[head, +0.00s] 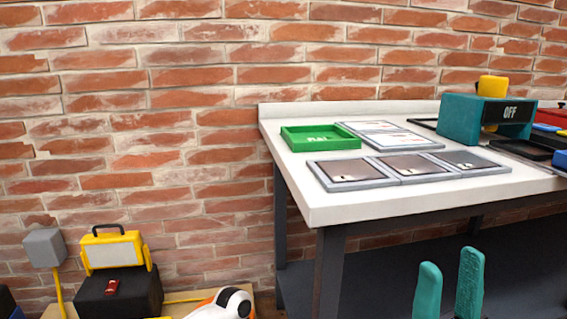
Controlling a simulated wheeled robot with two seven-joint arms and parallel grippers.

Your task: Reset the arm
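My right gripper (450,272) shows at the bottom right of the head view as two teal fingers pointing up. The fingers stand apart with nothing between them, so it is open and empty. It appears in front of the dark lower shelf of the table, below the white tabletop. The rest of the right arm is out of the picture. My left gripper and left arm are not in view.
A white table (345,211) holds a green tray (320,138), grey framed panels (345,172) and a teal box marked OFF (470,119). At lower left, a yellow work light (113,250) stands on a black case (128,295). A brick wall is behind.

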